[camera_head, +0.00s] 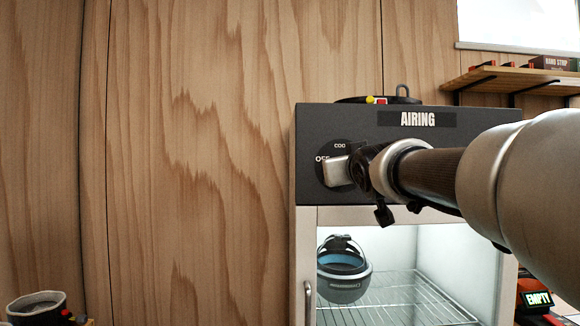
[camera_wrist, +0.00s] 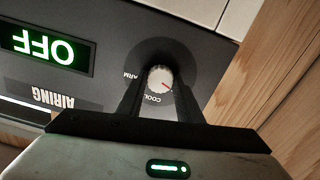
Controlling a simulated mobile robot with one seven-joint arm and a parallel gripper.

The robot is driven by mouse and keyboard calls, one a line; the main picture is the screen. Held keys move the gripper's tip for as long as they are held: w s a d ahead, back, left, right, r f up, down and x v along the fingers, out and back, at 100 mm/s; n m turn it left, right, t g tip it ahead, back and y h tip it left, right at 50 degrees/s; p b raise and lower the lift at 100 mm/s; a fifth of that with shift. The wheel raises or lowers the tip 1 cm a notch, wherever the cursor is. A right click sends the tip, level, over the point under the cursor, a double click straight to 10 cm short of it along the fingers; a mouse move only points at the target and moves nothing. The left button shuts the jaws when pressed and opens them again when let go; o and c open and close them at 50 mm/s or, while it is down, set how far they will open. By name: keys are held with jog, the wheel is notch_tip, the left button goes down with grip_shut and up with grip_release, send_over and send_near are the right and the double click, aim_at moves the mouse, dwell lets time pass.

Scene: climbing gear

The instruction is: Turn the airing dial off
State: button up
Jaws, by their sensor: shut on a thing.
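The airing dial (camera_head: 329,178) is a dark disc on the dark front panel of the airing cabinet, with OFF and part of COOL lettered beside it in the head view. In the wrist view its white knob (camera_wrist: 160,79) sits between the two dark fingers of my gripper (camera_wrist: 157,84), and its red mark points to the lower right. COOL and WARM show upside down around it. My gripper, also in the head view (camera_head: 338,171), is shut on the knob. The green display (camera_wrist: 44,49) reads OFF, upside down. My fingers and wrist hide part of the dial.
The lit cabinet (camera_head: 305,262) has a glass door, a handle (camera_head: 308,300) and a wire rack (camera_head: 400,300) with a dark helmet (camera_head: 344,272) inside. Gear lies on top. A wooden shelf (camera_head: 515,77) is at right. Bare wood wall fills the left.

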jog(key=o, duration=1)
jog(key=shift+o, duration=0.2)
jog(key=s, duration=1.7)
jog(key=shift+s+p, duration=0.2)
jog(key=shift+p, duration=0.25)
